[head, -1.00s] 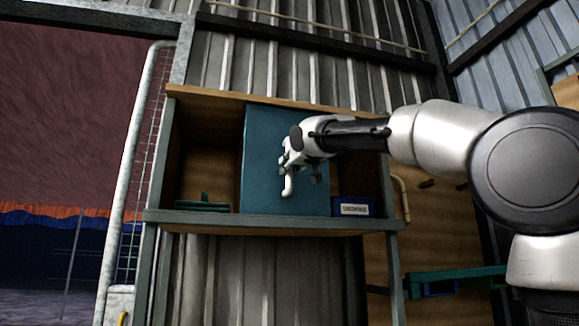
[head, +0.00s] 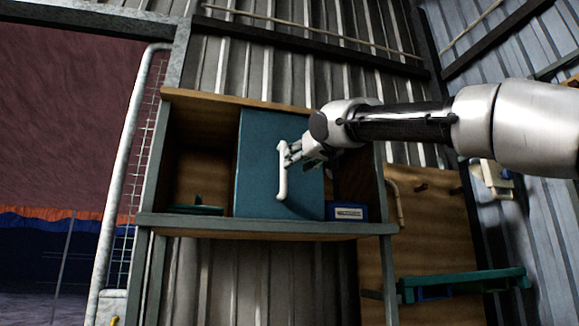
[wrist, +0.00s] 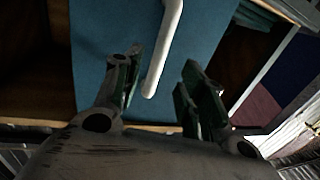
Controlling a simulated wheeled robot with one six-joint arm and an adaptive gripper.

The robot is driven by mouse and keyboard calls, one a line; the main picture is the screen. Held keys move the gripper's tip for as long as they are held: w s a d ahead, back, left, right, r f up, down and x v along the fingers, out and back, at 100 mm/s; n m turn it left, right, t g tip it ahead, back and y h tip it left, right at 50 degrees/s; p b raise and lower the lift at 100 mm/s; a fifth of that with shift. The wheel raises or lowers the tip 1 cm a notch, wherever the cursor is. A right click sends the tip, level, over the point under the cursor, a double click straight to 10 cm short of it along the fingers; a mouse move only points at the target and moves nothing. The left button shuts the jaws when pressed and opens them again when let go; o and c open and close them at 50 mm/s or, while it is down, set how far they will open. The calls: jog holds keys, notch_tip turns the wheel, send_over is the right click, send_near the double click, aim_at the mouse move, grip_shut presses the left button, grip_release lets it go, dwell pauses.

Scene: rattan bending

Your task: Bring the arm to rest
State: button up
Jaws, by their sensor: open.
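My gripper (head: 291,155) is open and empty in front of the wooden shelf cabinet, close to the white handle (head: 282,180) of a teal sliding panel (head: 258,160). In the wrist view the two fingers of my gripper (wrist: 158,92) stand apart, and the lower end of the white handle (wrist: 160,60) shows between them. I cannot tell whether a finger touches the handle. The teal panel also fills the upper middle of the wrist view (wrist: 105,40). My arm reaches in from the right side of the head view.
The wooden cabinet (head: 270,228) has an open left bay with a flat green item (head: 195,210). A blue labelled box (head: 347,212) sits at its right. A green bracket-like shelf (head: 465,283) is lower right. A mesh-covered frame (head: 140,150) stands left.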

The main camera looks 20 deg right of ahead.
jog(key=s, duration=0.2)
jog(key=shift+s+d, duration=0.25)
jog(key=shift+s, duration=0.05)
dwell(0.3)
notch_tip(320, 180, down, 25)
jog(key=s+d+n+g+h, duration=0.1)
jog(key=d+g+h, duration=0.1)
jog(key=g, duration=0.5)
jog(key=s+d+f+m+g, duration=0.1)
jog(key=s+d+f+g, duration=0.1)
jog(key=s+f, duration=0.5)
jog(key=s+d+f+m+g+h, duration=0.1)
jog(key=s+d+f, duration=0.4)
jog(key=f, duration=0.7)
jog(key=s+d+f+m+g, duration=0.1)
jog(key=s+d+f+g, duration=0.2)
jog(key=s+f, duration=0.6)
jog(key=shift+s+d+f, duration=0.25)
jog(key=shift+d+f, duration=0.05)
jog(key=shift+f, duration=0.5)
